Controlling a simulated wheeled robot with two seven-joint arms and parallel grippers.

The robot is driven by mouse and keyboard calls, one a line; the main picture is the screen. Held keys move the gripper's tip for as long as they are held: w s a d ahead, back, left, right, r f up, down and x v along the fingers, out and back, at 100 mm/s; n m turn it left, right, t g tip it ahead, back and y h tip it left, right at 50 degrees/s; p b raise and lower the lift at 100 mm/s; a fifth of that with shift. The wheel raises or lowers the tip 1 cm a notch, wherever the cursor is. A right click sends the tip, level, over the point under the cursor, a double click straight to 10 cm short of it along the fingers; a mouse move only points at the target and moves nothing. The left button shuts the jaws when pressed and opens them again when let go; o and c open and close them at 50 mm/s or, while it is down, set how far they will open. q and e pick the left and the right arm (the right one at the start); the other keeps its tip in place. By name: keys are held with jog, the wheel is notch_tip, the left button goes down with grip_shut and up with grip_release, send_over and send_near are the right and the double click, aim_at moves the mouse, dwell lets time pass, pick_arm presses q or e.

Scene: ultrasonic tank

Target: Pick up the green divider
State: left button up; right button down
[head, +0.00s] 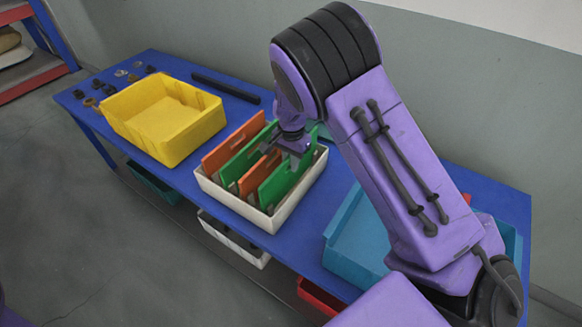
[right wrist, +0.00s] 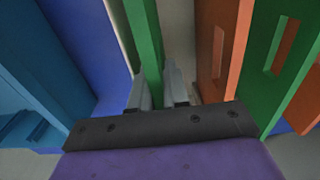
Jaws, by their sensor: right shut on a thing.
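Two green dividers and two orange dividers stand in turn in a white bin (head: 235,203) on the blue table. The rightmost green divider (head: 285,183) is between the fingers of my right gripper (head: 292,148) in the head view. In the right wrist view this green divider (right wrist: 144,45) passes between the two grey fingertips of the gripper (right wrist: 160,92), which is shut on it. Its lower edge is hidden in the head view by the bin's front wall. The other green divider (head: 243,155) stands further left. My left gripper is not in view.
Orange dividers (head: 233,142) stand close beside the green ones, one (right wrist: 218,45) near the fingers. A yellow bin (head: 155,140) stands left and a teal bin (head: 345,260) right. A dark bar (head: 225,88) and small parts (head: 100,84) lie behind.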

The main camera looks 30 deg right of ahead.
notch_tip(320, 180, up, 16)
dwell(1.1)
